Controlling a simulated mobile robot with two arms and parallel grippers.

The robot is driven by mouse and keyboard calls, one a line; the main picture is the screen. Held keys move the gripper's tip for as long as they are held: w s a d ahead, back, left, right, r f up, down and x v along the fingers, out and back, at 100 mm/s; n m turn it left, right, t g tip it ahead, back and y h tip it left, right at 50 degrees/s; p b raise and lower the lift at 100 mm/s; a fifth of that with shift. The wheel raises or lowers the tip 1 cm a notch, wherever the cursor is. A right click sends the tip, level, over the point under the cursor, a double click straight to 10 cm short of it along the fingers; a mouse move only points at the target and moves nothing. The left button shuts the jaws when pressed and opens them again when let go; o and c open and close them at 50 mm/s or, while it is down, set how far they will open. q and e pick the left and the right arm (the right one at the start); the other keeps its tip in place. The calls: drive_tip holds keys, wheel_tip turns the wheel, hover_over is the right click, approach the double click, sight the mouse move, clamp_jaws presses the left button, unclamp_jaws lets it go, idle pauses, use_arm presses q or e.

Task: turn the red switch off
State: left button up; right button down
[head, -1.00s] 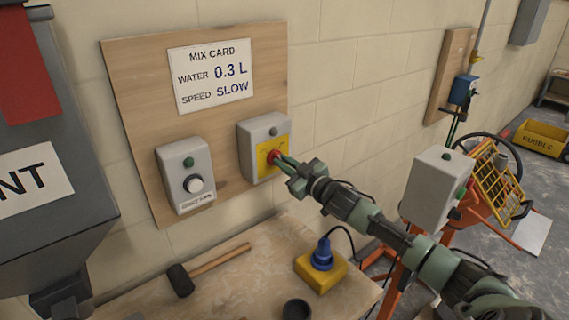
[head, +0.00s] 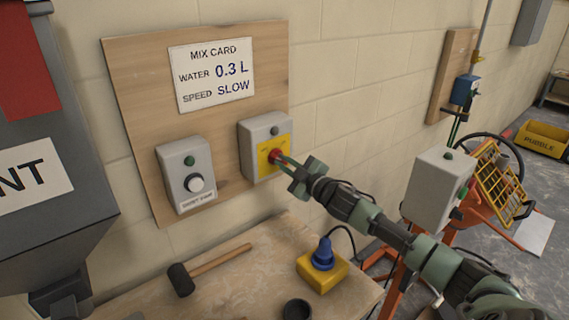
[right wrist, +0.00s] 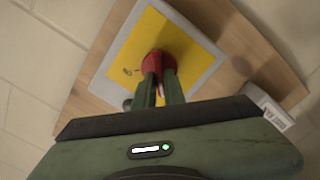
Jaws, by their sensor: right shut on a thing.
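The red switch (head: 274,156) is a red knob on a yellow plate on the front of a grey box (head: 254,133), fixed to a wooden board on the wall. My right gripper (head: 279,159) reaches it from the right, its green fingers shut on the knob. In the right wrist view the red switch (right wrist: 158,62) sits at the tips of my right gripper's fingers (right wrist: 160,78), over the yellow plate (right wrist: 190,50). The fingers partly hide the knob, and its exact angle cannot be told. My left gripper is not in view.
A second grey box (head: 187,170) with a white knob is left of the switch, under the mix card (head: 212,75). Below, a bench (head: 225,275) holds a hammer (head: 208,266) and a yellow block with a blue plug (head: 322,262). A grey control box (head: 432,188) stands right.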

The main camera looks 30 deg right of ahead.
drive_tip(key=c, duration=1.5)
unclamp_jaws()
drive_tip(key=shift+s+f, duration=0.1)
drive_tip(key=shift+s, duration=0.15)
drive_tip(key=s+b, duration=0.1)
drive_tip(key=s, duration=0.4)
drive_tip(key=s+b, duration=0.1)
drive_tip(key=s, duration=0.1)
drive_tip(key=shift+s+d+b, duration=0.15)
drive_tip(key=shift+d+b, duration=0.15)
